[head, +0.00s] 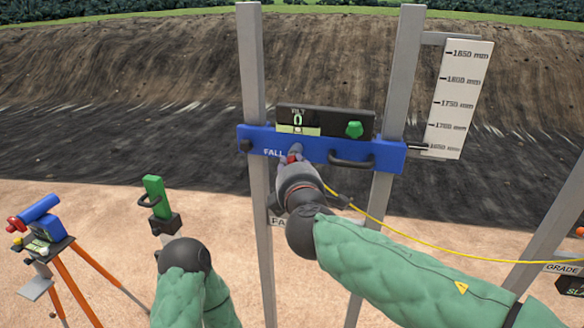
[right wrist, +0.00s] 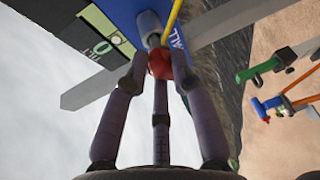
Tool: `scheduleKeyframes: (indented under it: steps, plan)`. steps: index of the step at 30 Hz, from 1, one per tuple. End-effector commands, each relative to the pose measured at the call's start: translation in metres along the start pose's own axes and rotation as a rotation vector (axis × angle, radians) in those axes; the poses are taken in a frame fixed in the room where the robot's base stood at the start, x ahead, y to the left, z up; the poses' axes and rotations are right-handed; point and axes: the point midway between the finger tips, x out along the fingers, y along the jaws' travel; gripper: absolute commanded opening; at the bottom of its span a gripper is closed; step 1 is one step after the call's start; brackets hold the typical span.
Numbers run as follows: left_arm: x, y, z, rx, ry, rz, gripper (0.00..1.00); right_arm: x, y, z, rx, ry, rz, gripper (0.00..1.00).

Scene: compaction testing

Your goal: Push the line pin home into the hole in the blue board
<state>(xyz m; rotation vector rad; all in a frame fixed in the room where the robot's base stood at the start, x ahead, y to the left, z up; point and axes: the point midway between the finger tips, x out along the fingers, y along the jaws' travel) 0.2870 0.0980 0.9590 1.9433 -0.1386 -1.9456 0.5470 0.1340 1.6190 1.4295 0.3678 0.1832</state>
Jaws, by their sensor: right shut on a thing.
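The blue board (head: 225,135) spans two grey posts and carries the word FALL. My right gripper (head: 294,163) is at the board's front, left of its middle. It is shut on the line pin, whose red head (right wrist: 160,63) shows between the fingers in the right wrist view. The pin's grey metal shaft (right wrist: 149,24) points at the board; its tip and the hole are hidden, so its depth cannot be told. A yellow line (head: 375,216) runs from the pin to the right. My left arm shows at lower left; its fingers are hidden.
A black display unit (head: 340,122) with a green knob sits on the board, beside a black handle (head: 350,161). A white scale (head: 458,100) stands at right.

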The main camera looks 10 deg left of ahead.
Motion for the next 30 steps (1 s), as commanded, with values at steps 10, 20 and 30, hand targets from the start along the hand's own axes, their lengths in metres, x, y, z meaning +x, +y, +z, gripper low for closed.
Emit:
scheduleKeyframes:
  steps: [10,20,30]
  plan:
    - [0.0015,-0.0005,0.0000,0.000,0.000,0.000,0.40,0.0064,0.0011,0.0031,0.000,-0.001,0.001,0.00]
    - [0.0020,-0.0007,-0.0001,0.000,0.000,0.000,0.40,0.0092,0.0020,0.0043,0.000,0.000,0.002,0.53]
    - [0.0027,-0.0010,-0.0001,0.000,0.000,0.000,0.40,0.0076,0.0012,0.0040,0.000,0.000,0.001,0.53]
